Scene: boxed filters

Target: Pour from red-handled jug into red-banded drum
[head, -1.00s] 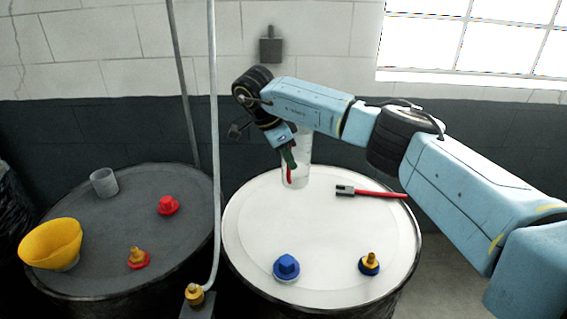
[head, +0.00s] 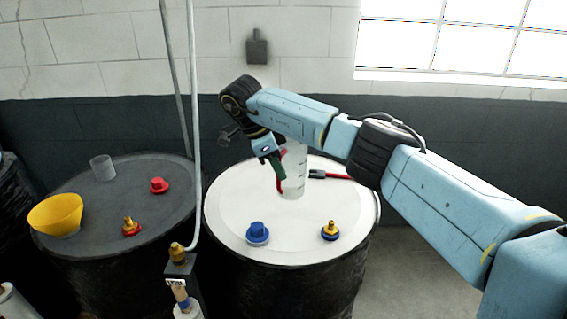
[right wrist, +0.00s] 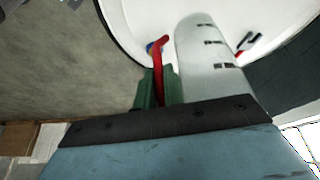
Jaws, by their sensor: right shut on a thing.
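The jug (head: 294,172) is a clear, tall cylinder with dark marks and a red handle (right wrist: 158,75). My right gripper (head: 279,178) is shut on that handle, its green fingers on both sides of it in the right wrist view (right wrist: 158,88). The jug is upright over the far middle of the white drum lid (head: 290,215); I cannot tell whether its base touches the lid. The dark-topped drum (head: 95,215) at left carries a red cap (head: 159,186) and a red-based brass fitting (head: 131,227); no red band shows clearly. My left gripper is out of view.
A yellow funnel (head: 56,213) and a clear cup (head: 103,168) stand on the dark drum. A pale vertical pipe (head: 196,130) rises between the drums.

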